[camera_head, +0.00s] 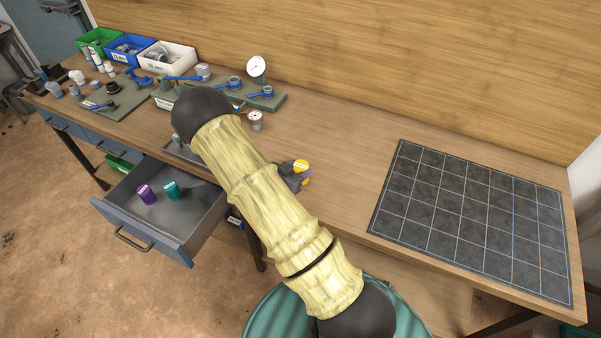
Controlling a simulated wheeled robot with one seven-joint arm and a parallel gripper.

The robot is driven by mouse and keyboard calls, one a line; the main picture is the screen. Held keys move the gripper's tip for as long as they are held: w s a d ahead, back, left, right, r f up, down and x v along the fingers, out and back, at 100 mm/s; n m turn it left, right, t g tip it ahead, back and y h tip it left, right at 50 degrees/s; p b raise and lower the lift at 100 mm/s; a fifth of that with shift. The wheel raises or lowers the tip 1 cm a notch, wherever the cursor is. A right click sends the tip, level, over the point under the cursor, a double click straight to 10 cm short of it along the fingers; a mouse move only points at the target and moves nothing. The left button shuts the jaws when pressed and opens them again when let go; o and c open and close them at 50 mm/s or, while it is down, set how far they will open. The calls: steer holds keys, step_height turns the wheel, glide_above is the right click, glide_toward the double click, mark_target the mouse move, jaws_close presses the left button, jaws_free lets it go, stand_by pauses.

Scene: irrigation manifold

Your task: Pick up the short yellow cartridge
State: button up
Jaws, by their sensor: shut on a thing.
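The short yellow cartridge (301,165) shows a yellow body and a pale top at the front part of the wooden bench, just right of my arm. My gripper (299,176) is dark and partly hidden behind my sleeved arm. It is shut on the yellow cartridge, whose lower part is covered by the jaws. I cannot tell whether the cartridge touches the bench or is raised from it.
An open drawer (196,222) at the left holds a purple cartridge (146,194) and a teal cartridge (171,190). A dark gridded mat (470,222) lies on the right. Valves, a gauge (256,67) and bins (168,57) stand at the back left. The bench between gripper and mat is clear.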

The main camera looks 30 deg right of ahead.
mark_target(298, 169)
step_height(298, 169, up, 10)
steer(key=shift+b, duration=0.6)
steer(key=shift+r, duration=0.1)
stand_by(0.5)
